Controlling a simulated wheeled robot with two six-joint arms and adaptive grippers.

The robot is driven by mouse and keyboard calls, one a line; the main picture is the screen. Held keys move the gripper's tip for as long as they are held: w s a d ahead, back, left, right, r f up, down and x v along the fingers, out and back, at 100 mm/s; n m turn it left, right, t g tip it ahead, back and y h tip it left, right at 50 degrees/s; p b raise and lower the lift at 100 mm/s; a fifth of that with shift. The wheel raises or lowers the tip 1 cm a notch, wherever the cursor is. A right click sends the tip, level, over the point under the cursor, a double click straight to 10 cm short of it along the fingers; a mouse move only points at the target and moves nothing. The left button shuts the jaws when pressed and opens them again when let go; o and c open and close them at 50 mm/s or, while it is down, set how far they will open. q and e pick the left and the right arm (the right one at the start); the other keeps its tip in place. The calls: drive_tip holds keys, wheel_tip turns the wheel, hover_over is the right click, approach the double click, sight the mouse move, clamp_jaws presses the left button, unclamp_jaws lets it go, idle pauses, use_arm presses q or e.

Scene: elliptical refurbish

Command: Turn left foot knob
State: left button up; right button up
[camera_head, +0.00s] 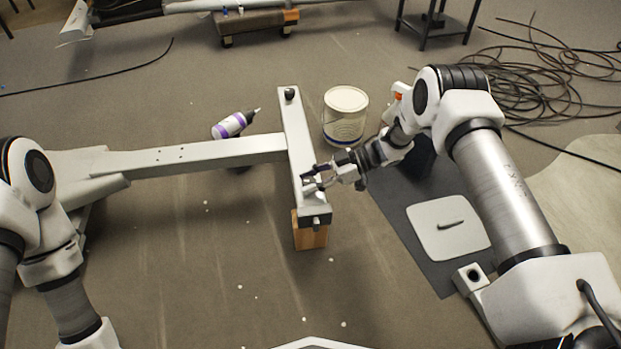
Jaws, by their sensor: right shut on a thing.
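A pale grey crossbar (290,122) of the elliptical frame runs from far to near, with a dark knob (290,94) on its far end. A dark end cap (315,219) with a small grey stub closes its near end. My right gripper (308,179) reaches in from the right over the near part of the crossbar. It is shut on what seems to be the foot knob there; its fingers hide most of it. My left arm (32,190) is at the left edge; its gripper is out of view.
A wooden block (309,235) supports the crossbar's near end. A white tub (345,115) stands right of the bar, and a purple-and-white bottle (232,125) lies left of it. A dark mat (398,212) with a pale panel (448,228) lies beneath my right arm. Cables (530,75) lie far right.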

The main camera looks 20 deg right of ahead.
drive_tip(key=shift+f+n+g, duration=0.1)
drive_tip(key=shift+n+g, duration=0.6)
drive_tip(key=shift+g, duration=0.2)
drive_tip(key=o, duration=1.2)
drive_tip(key=shift+c, duration=0.2)
drive_tip(key=v, duration=1.2)
drive_tip(key=shift+w+f, duration=0.1)
drive_tip(key=shift+w, duration=0.05)
